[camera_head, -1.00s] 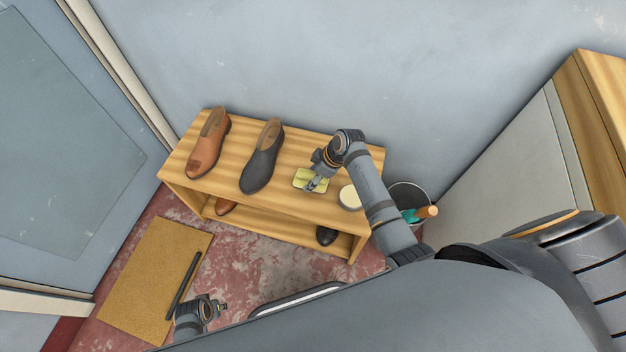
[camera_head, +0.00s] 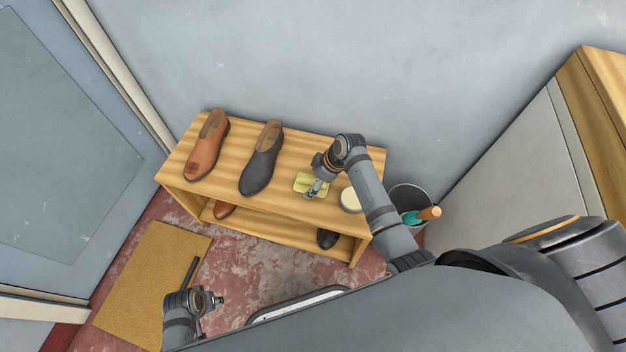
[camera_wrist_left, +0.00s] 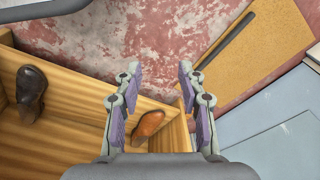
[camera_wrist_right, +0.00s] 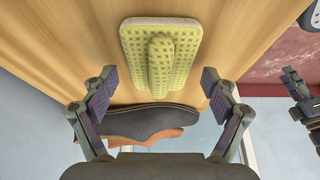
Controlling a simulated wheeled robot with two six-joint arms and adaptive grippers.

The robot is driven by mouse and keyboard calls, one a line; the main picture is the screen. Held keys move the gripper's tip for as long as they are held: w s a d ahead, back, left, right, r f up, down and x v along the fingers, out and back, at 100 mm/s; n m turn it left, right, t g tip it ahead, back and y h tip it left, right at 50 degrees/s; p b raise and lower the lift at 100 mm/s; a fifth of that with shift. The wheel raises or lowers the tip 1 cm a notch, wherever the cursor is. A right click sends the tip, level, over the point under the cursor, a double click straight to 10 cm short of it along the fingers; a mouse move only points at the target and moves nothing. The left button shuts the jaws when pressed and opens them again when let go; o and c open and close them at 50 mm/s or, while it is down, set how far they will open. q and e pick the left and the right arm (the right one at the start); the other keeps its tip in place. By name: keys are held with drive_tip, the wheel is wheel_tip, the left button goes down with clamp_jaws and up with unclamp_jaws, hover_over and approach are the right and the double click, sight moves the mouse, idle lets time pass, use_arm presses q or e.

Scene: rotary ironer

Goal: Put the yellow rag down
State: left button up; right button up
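The yellow rag (camera_head: 308,182) lies flat on the wooden bench top, between the dark shoe and a round pale tin. In the right wrist view the rag (camera_wrist_right: 160,58) shows a dotted weave and a raised ridge along its middle. My right gripper (camera_head: 316,188) is just at the rag in the head view. In the right wrist view my right gripper (camera_wrist_right: 160,92) has its fingers wide apart with nothing between them, and the rag lies beyond the fingertips. My left gripper (camera_wrist_left: 158,75) is open and empty, above the floor in front of the bench.
On the bench (camera_head: 225,180) stand a brown shoe (camera_head: 207,146) and a dark shoe (camera_head: 262,158). The round tin (camera_head: 350,200) is close right of the rag. A bucket (camera_head: 408,197) stands beside the bench. A mat (camera_head: 150,280) lies on the floor.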

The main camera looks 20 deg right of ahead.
drive_tip(key=shift+r, duration=0.3)
use_arm(q)
drive_tip(key=s+a+f+p, duration=0.2)
drive_tip(key=s+f, duration=0.3)
drive_tip(key=f, duration=0.3)
drive_tip(key=shift+s+a+p, duration=0.25)
drive_tip(key=shift+a+p, duration=0.05)
drive_tip(key=shift+p, duration=0.55)
use_arm(e)
drive_tip(key=v, duration=1.1)
drive_tip(key=shift+d+r, duration=0.2)
drive_tip(key=shift+r, duration=0.05)
use_arm(q)
drive_tip(key=shift+f, duration=0.1)
use_arm(e)
drive_tip(key=shift+s, duration=0.2)
